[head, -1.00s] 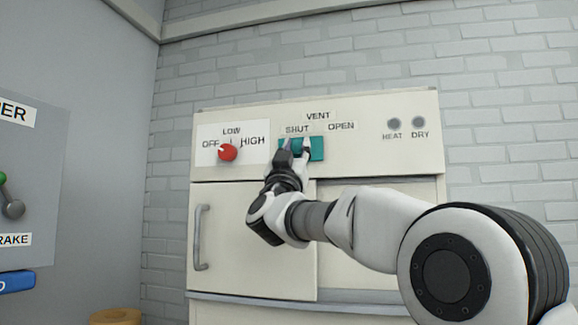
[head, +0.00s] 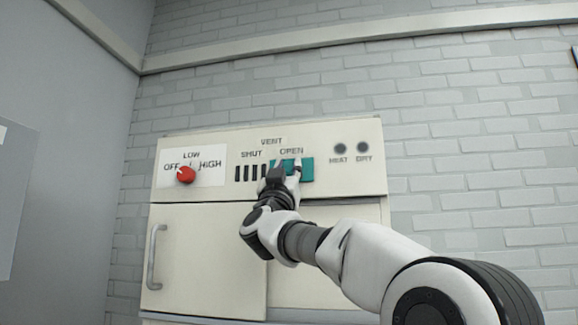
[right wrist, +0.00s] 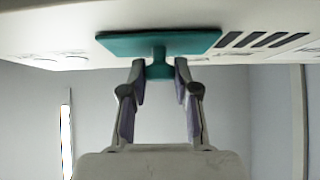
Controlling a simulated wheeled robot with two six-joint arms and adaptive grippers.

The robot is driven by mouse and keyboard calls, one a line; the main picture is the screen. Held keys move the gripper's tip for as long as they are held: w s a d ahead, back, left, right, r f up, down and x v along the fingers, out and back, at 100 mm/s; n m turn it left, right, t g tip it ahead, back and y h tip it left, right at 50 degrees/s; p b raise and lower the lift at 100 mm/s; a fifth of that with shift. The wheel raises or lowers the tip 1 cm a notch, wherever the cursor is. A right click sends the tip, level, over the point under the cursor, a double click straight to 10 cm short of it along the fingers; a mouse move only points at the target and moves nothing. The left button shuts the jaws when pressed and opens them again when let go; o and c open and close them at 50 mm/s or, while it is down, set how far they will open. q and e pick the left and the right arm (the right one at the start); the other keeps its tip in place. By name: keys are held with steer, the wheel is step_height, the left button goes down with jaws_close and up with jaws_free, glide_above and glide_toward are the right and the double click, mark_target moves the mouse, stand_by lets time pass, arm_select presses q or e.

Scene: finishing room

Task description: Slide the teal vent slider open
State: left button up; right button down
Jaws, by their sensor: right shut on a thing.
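The teal vent slider (head: 307,171) sits under the OPEN label on the cream cabinet's front panel. Dark vent slots (head: 249,173) show uncovered to its left, under the SHUT label. My right gripper (head: 283,172) is at the slider, its fingers covering part of the teal plate. In the right wrist view the slider (right wrist: 200,42) has a small teal grip sticking out, and my right gripper (right wrist: 160,74) is shut on it, one finger on each side. The slots (right wrist: 262,40) show beside the plate there. My left gripper is out of view.
A red knob (head: 186,175) on a white plate marked OFF, LOW, HIGH is left of the slots. HEAT and DRY lamps (head: 351,149) are at the right. A cabinet door with a grey handle (head: 154,257) is below. A grey panel (head: 18,200) stands at the left.

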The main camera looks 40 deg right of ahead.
steer(key=c, duration=1.2)
jaws_free()
steer(key=o, duration=0.3)
steer(key=shift+s+d, duration=0.1)
steer(key=shift+d, duration=0.05)
steer(key=shift+s+d, duration=0.15)
steer(key=shift+s, duration=0.05)
steer(key=shift+a+f, duration=0.2)
steer(key=v, duration=0.7)
steer(key=shift+d, duration=0.1)
steer(key=shift+s, duration=0.15)
